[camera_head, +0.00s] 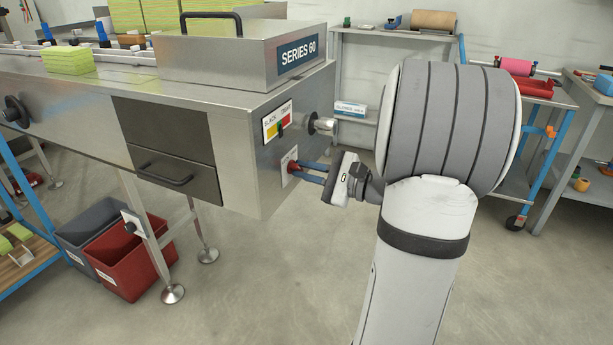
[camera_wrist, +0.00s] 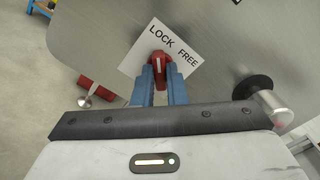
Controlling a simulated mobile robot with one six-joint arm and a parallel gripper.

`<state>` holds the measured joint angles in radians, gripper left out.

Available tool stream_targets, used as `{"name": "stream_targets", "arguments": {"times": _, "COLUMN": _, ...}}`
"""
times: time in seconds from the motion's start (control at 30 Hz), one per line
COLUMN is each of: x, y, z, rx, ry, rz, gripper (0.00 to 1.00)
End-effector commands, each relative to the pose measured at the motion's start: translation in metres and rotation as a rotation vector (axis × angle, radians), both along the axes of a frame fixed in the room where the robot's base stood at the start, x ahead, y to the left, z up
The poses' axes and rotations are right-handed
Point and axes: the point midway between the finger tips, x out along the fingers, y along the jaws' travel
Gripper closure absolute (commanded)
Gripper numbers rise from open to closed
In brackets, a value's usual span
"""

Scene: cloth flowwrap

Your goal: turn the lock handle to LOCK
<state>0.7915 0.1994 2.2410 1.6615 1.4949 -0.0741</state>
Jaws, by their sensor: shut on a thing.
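The red lock handle (camera_wrist: 157,65) sits on a white label (camera_wrist: 141,60) printed LOCK and FREE. In the wrist view the label is tilted, with LOCK above the handle and FREE to its right. The white line on the handle runs nearly upright in the picture, toward the word LOCK. My gripper (camera_wrist: 158,84) is shut on the handle with its blue fingers, which hide its lower part. In the head view my gripper (camera_head: 300,170) reaches the label (camera_head: 285,171) on the end face of the steel machine (camera_head: 240,160); the handle is mostly hidden there.
A round shaft knob (camera_head: 321,124) sticks out just above my gripper; it shows at right in the wrist view (camera_wrist: 258,88). A SLACK/TIGHT gauge (camera_head: 277,122) is above the label. Red (camera_head: 118,272) and grey bins stand under the machine.

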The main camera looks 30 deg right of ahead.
Motion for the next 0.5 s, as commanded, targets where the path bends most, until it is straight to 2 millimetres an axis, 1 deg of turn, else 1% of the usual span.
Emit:
{"name": "stream_targets", "arguments": {"times": 0.03, "x": -0.0003, "y": 0.0001, "z": -0.0022, "rx": -0.008, "ry": -0.003, "rz": 0.001, "gripper": 1.0}}
{"name": "stream_targets", "arguments": {"times": 0.5, "x": -0.0003, "y": 0.0002, "z": -0.0013, "rx": -0.024, "ry": -0.016, "rz": 0.001, "gripper": 1.0}}
